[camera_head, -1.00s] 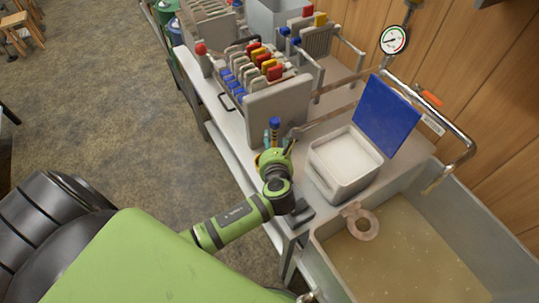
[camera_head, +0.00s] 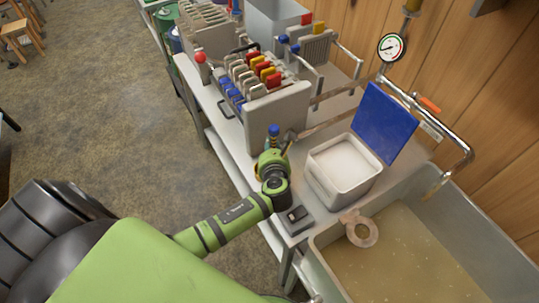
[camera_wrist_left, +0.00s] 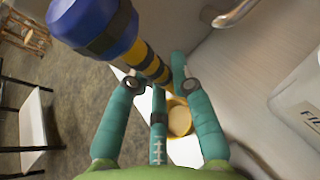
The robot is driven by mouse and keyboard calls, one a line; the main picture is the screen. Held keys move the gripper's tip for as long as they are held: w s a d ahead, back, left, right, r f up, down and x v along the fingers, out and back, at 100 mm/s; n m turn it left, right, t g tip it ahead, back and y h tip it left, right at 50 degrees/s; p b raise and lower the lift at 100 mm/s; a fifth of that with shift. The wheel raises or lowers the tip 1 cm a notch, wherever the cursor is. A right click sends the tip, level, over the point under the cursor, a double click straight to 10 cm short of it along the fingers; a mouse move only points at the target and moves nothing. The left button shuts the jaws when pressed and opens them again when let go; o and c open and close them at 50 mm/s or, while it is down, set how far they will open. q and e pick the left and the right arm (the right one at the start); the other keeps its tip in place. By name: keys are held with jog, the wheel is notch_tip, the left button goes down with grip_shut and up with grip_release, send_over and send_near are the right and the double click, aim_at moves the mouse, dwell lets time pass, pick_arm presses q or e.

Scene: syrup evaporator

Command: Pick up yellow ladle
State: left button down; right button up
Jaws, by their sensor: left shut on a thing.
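The yellow ladle has a blue-capped handle (camera_wrist_left: 95,22) with yellow and black bands, seen close up in the wrist view. In the head view its blue top (camera_head: 274,131) stands just above my left gripper (camera_head: 272,155). In the wrist view my left gripper (camera_wrist_left: 160,82) has its teal fingers on either side of the banded handle and is shut on it. A yellow round cup (camera_wrist_left: 180,118) shows below the fingers, partly hidden by one of them. My right gripper is not in view.
A white-filled grey container (camera_head: 325,176) and an upright blue panel (camera_head: 385,122) are right of the gripper. A rack of coloured blocks (camera_head: 278,112) stands behind it. A basin of cloudy liquid (camera_head: 405,265) lies at front right. A black-topped device (camera_head: 297,216) sits near the table edge.

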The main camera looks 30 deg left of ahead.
aim_at(272, 140)
pick_arm(q)
notch_tip(272, 140, up, 4)
jog(key=shift+f, duration=0.15)
jog(key=s+d+r+b, duration=0.1)
jog(key=d+r, duration=0.6)
jog(key=d, duration=0.4)
jog(key=shift+s+d+r+b, duration=0.15)
jog(key=shift+s+d+b, duration=0.15)
jog(key=shift+s, duration=0.05)
